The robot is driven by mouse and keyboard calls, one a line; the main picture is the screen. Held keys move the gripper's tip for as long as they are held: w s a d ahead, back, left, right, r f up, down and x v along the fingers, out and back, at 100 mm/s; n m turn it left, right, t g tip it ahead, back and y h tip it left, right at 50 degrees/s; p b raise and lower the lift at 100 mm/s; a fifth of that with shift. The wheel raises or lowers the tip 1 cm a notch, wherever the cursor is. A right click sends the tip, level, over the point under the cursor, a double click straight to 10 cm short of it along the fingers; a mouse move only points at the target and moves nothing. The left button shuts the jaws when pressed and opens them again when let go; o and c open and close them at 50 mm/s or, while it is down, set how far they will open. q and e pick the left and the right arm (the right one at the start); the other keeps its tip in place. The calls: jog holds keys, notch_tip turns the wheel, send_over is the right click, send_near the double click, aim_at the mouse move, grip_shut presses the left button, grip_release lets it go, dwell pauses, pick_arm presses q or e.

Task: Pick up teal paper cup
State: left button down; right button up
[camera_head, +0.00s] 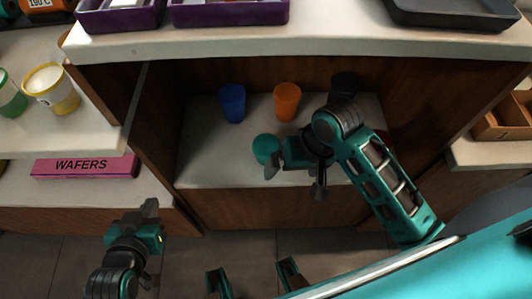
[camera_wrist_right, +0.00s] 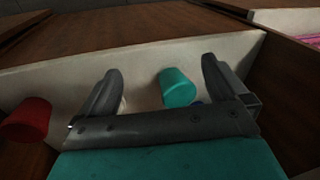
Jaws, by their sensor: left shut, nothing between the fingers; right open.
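The teal paper cup (camera_head: 265,149) is on the light shelf inside the wooden cabinet, just left of my right gripper in the head view. My right gripper (camera_head: 294,184) is open, low over the shelf. In the right wrist view, the teal cup (camera_wrist_right: 178,88) shows between the two spread fingers of that gripper (camera_wrist_right: 160,66), closer to the right finger. I cannot tell whether a finger touches it. My left gripper (camera_head: 150,207) is shut and empty, low in front of the left counter.
A blue cup (camera_head: 232,103), an orange cup (camera_head: 287,102) and a black cup (camera_head: 344,85) stand behind on the shelf. A red cup (camera_wrist_right: 25,120) is at the left in the wrist view. A counter slab (camera_head: 300,39) overhangs the shelf, and cabinet walls bound it.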

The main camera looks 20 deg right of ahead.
aim_at(267, 143)
jog(key=w+d+r+m+g+y, duration=0.15)
jog(key=w+r+m+g, duration=0.25)
jog(key=w+m, duration=0.8)
jog(key=f, duration=0.2)
jog(key=a+f+n+b, duration=0.1)
jog(key=f, duration=0.1)
jog(key=f+n+b, duration=0.1)
jog(key=f, duration=0.1)
jog(key=shift+w+a, duration=0.15)
jog(key=shift+a, duration=0.25)
jog(key=shift+a+f, duration=0.15)
jog(key=shift+f, duration=0.2)
jog(key=shift+h, duration=0.25)
jog(key=b+x, duration=0.2)
jog(key=x, duration=0.2)
jog(key=shift+a+f, duration=0.3)
jog(key=shift+f, duration=0.15)
pick_arm(q)
jog(key=shift+d+f, duration=0.8)
jog(key=shift+f, duration=0.25)
pick_arm(e)
jog(key=shift+r, duration=0.1)
jog(key=c, duration=1.1)
pick_arm(q)
jog(key=shift+w, duration=0.1)
